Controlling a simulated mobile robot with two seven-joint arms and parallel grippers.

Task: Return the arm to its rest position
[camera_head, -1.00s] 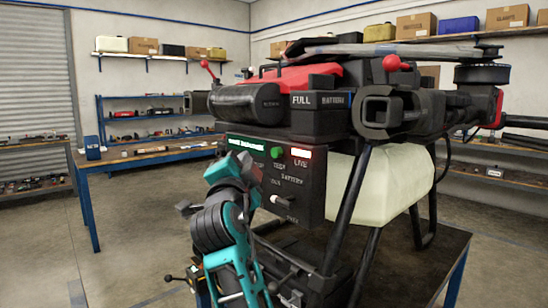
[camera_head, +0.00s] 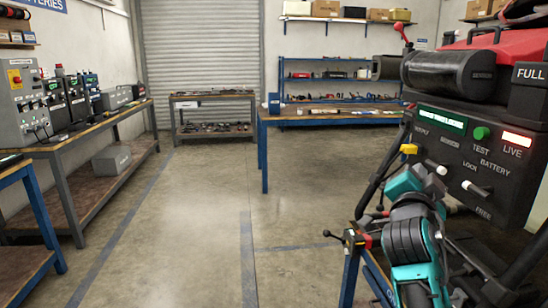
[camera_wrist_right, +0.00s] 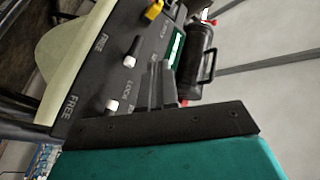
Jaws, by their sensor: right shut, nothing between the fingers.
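My right arm (camera_head: 408,240) shows at the lower right of the head view, in front of the drone's dark control panel (camera_head: 475,160). My right gripper (camera_head: 428,180) is close to the panel's left part, and its fingertips are hard to make out there. In the right wrist view its two dark fingers (camera_wrist_right: 161,82) are together and empty, beside the panel with its white-tipped levers. Whether they touch the panel I cannot tell. My left gripper is not in view.
The panel has a green display (camera_head: 442,119), a green button (camera_head: 481,133) and a yellow lever (camera_head: 408,149). A bench with chargers (camera_head: 75,135) stands at the left. A blue-legged table (camera_head: 335,117) is at the back. The middle floor is clear.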

